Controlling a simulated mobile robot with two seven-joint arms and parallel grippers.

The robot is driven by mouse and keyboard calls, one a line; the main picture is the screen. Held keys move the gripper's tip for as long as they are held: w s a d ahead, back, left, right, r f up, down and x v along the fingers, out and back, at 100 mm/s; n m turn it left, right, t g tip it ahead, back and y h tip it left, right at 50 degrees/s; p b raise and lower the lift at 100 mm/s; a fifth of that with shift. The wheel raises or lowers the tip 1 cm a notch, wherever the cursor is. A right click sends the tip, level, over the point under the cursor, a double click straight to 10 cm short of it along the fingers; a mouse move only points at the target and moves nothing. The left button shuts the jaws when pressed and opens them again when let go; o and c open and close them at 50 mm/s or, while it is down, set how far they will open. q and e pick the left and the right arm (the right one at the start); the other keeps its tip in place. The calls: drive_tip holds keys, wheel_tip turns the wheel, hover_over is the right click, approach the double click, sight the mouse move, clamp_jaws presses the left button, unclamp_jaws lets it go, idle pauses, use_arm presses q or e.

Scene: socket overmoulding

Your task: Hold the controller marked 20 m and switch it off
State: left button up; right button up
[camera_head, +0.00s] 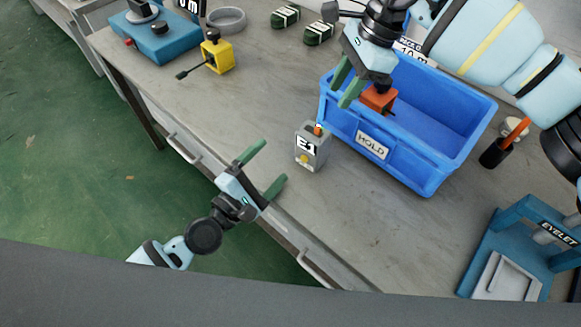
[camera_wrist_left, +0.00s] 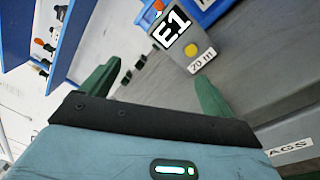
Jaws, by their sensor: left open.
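The controller marked 20 m is a small grey box (camera_head: 311,150) on the bench, upright, in front of the blue bin. It bears an E1 plate, a yellow button and an orange switch part on top. In the left wrist view the controller (camera_wrist_left: 196,50) shows its 20 m label, beyond the fingertips. My left gripper (camera_head: 272,162) is open and empty at the bench's front edge, to the left of the controller and apart from it; its fingers also show in the left wrist view (camera_wrist_left: 155,75). My right gripper (camera_head: 342,96) has its fingers apart, empty, above the bin's left rim.
The blue HOLD bin (camera_head: 457,165) stands behind the controller, with an orange block (camera_head: 378,98) near its left side. A yellow box (camera_head: 217,55) with a lever is further left. A blue EYELET fixture (camera_head: 482,255) is at the right. The bench left of the controller is clear.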

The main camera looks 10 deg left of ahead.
sight(306, 153)
use_arm(q)
drive_tip(key=d+n, duration=0.1)
drive_tip(key=n, duration=0.1)
drive_tip(key=d+n, duration=0.1)
drive_tip(key=n, duration=0.2)
drive_tip(key=d+n, duration=0.1)
drive_tip(key=n, duration=0.2)
drive_tip(key=shift+w+d+f, duration=0.1)
drive_tip(key=shift+w+f, duration=0.25)
drive_tip(key=shift+f, duration=0.05)
drive_tip(key=d+n, duration=0.1)
drive_tip(key=n, duration=0.1)
drive_tip(key=d+n, duration=0.1)
drive_tip(key=n, duration=0.1)
drive_tip(key=shift+f+g, duration=0.2)
drive_tip(key=shift+g, duration=0.1)
drive_tip(key=shift+x, duration=3.95)
drive_tip(key=shift+w+a, duration=0.1)
drive_tip(key=shift+a, duration=0.05)
drive_tip(key=shift+c, duration=0.5)
